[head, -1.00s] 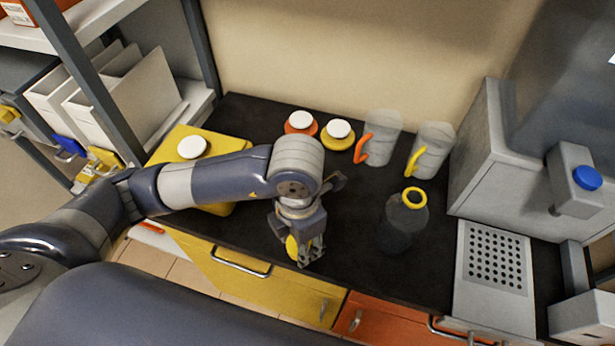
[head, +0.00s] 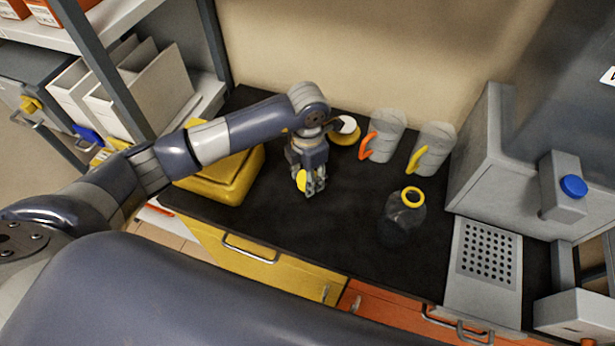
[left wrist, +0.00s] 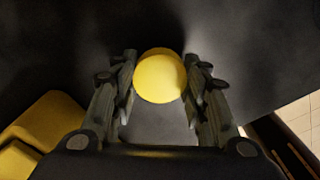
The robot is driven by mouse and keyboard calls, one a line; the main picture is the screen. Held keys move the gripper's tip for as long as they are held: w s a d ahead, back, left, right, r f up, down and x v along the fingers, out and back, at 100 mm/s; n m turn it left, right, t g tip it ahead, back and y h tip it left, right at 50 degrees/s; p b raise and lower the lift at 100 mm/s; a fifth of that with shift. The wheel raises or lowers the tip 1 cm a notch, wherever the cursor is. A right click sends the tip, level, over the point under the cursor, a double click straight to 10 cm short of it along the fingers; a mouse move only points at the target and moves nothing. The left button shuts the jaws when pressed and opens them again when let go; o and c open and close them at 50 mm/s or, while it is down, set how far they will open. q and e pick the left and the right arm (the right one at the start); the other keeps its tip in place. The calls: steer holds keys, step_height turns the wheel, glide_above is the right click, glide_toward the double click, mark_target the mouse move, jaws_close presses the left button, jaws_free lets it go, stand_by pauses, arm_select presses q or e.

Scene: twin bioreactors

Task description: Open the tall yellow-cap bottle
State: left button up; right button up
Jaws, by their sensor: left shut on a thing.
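The tall dark see-through bottle (head: 403,222) stands upright on the black bench. Its neck has a yellow ring (head: 412,197) and looks open at the top, with no cap on it. My left gripper (head: 314,190) is above the bench to the left of the bottle, apart from it. It is shut on a round yellow cap (head: 301,180). In the left wrist view the yellow cap (left wrist: 160,76) sits between the two fingers (left wrist: 160,95). My right gripper is not in view.
Two clear jugs with an orange handle (head: 367,146) and a yellow handle (head: 418,158) stand at the back. A white-topped yellow jar (head: 345,138) is behind my gripper. A yellow case (head: 225,183) lies left; a perforated grey plate (head: 488,255) is right. The front-middle bench is clear.

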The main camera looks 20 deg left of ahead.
arm_select(q)
steer(key=shift+s+f+p, duration=0.1)
steer(key=shift+f+p, duration=0.25)
steer(key=shift+f, duration=0.7)
steer(key=shift+f+b, duration=0.25)
steer(key=shift+b, duration=0.1)
steer(key=o, duration=1.1)
steer(key=shift+r, duration=0.15)
steer(key=shift+o, duration=0.2)
